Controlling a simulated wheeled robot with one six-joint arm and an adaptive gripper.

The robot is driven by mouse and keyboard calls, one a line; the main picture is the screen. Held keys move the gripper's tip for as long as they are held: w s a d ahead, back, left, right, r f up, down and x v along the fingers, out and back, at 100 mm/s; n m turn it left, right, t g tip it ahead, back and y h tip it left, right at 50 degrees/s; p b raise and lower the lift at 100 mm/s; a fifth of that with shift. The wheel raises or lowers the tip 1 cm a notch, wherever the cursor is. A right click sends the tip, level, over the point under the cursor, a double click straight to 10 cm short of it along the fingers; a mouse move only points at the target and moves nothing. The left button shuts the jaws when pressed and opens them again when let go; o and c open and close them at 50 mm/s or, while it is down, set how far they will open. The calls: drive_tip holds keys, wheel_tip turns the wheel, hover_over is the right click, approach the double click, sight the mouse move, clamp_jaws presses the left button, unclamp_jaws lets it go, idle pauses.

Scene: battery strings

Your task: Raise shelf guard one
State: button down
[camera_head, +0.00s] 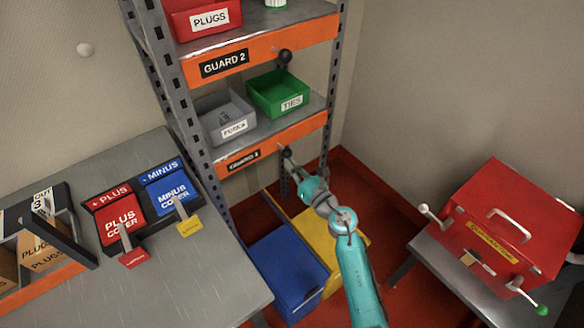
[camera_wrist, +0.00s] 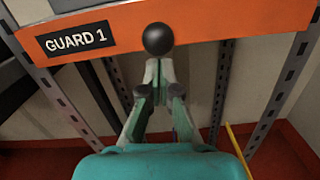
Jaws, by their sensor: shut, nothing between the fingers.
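Shelf guard one is an orange bar labelled GUARD 1 (camera_head: 270,141) along the front of the lower shelf. It spans the top of the wrist view (camera_wrist: 215,22), with a round black knob (camera_wrist: 159,39) at its middle. My gripper (camera_wrist: 157,62) is shut and empty, with its fingertips just below the knob in the picture. I cannot tell whether they touch it. In the head view my gripper (camera_head: 288,158) is at the guard's lower edge, and the knob is mostly hidden there.
The shelf above has GUARD 2 (camera_head: 262,53). A grey bin (camera_head: 225,115) and a green bin (camera_head: 278,92) stand behind guard one. Blue (camera_head: 288,270) and yellow (camera_head: 325,250) boxes lie below. A bench (camera_head: 220,265) is left, a red case (camera_head: 515,215) right.

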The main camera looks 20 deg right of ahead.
wheel_tip(320, 180, up, 7)
idle(0.5)
